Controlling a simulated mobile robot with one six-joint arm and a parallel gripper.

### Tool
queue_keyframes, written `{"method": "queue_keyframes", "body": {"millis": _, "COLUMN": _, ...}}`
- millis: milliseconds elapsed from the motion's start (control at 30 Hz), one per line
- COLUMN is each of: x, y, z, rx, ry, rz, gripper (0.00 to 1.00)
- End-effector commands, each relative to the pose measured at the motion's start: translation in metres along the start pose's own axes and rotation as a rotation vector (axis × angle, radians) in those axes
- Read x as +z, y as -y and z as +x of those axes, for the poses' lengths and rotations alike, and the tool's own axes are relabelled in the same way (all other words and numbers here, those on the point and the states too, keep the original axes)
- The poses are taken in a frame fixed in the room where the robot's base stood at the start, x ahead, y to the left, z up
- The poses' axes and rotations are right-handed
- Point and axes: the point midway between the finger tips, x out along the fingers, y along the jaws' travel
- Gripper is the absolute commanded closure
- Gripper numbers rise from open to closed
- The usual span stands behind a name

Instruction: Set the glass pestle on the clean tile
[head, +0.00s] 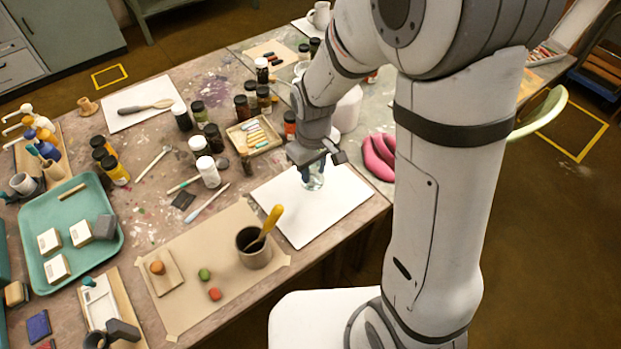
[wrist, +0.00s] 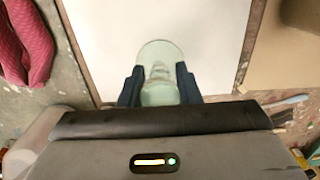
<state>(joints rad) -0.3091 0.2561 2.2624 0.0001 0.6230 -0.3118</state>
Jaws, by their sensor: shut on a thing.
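The glass pestle (wrist: 160,52) is a clear, pale green piece with a round end. My gripper (wrist: 160,88) is shut on it, with one dark finger on each side. In the head view, my gripper (head: 312,168) points down over the white tile (head: 285,212), and the pestle (head: 314,183) shows below the fingers. The tile is a white, flat, clean-looking sheet near the table's right edge, and it also shows in the wrist view (wrist: 215,30). I cannot tell whether the pestle touches the tile or hangs just above it.
Pink gloves (head: 379,156) lie right of the tile. A brown mat (head: 205,262) with a dark cup (head: 254,250) lies on its near left side. A small tray of pastels (head: 253,136) and several jars stand behind. The tile around the pestle is bare.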

Motion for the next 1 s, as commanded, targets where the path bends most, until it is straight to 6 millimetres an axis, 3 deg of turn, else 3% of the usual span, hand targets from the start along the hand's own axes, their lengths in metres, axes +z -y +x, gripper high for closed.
{"method": "queue_keyframes", "body": {"millis": 300, "x": 0.000, "y": 0.001, "z": 0.038, "rx": 0.000, "ry": 0.001, "rz": -0.003, "gripper": 0.99}}
{"method": "queue_keyframes", "body": {"millis": 700, "x": -0.001, "y": 0.002, "z": 0.045, "rx": 0.000, "ry": -0.001, "rz": -0.004, "gripper": 0.99}}
{"method": "queue_keyframes", "body": {"millis": 733, "x": -0.001, "y": 0.002, "z": 0.045, "rx": 0.000, "ry": -0.001, "rz": -0.004, "gripper": 0.69}}
{"method": "queue_keyframes", "body": {"millis": 1000, "x": -0.001, "y": 0.002, "z": 0.044, "rx": 0.000, "ry": -0.001, "rz": -0.005, "gripper": 0.48}}
